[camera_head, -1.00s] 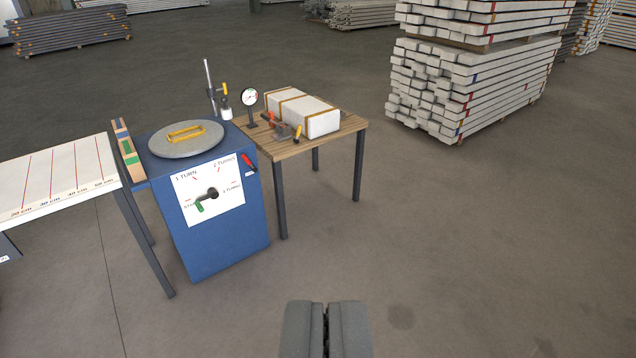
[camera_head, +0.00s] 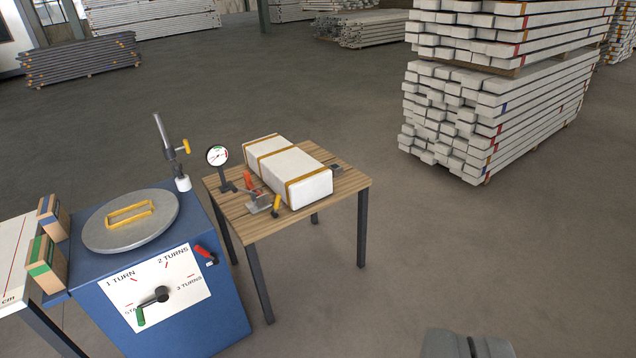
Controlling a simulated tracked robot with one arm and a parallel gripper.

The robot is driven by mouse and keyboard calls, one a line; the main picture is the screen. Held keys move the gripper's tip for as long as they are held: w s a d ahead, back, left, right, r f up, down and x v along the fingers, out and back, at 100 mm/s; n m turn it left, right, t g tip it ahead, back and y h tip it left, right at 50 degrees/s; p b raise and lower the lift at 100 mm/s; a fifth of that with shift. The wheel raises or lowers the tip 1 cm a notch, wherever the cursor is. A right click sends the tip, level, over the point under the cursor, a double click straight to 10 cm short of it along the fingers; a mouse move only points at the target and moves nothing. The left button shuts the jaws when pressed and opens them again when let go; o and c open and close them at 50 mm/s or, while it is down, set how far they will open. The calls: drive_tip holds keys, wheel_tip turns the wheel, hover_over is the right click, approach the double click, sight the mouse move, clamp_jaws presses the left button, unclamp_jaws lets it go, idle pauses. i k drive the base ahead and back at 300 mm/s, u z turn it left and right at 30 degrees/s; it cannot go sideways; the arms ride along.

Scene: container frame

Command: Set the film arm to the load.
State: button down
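A blue cabinet (camera_head: 212,312) at lower left carries a round grey turntable (camera_head: 105,230) with a yellow bar handle (camera_head: 130,214) on top. Its white front dial reads START, 1 TURN, 2 TURNS and 3 TURNS. A dark crank (camera_head: 161,294) with a green grip (camera_head: 141,317) points down-left, by START. I cannot tell which part is the film arm. A white block with orange straps (camera_head: 290,172), possibly the load, lies on a wooden table (camera_head: 345,185). My gripper (camera_head: 467,345) is at the bottom edge, partly cut off, fingers together, away from everything.
A post with a yellow lever (camera_head: 183,148), a round gauge (camera_head: 217,156) and a metal clamp (camera_head: 258,202) stand near the block. A red-handled switch (camera_head: 206,254) is on the cabinet. Stacked white beams (camera_head: 500,110) stand at upper right. The floor at right is clear.

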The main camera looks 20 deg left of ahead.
sight(183, 183)
drive_tip(key=u, duration=0.2)
drive_tip(key=i, duration=1.7)
drive_tip(key=u, duration=0.9)
drive_tip(key=i, duration=1.4)
drive_tip(key=u, duration=0.55)
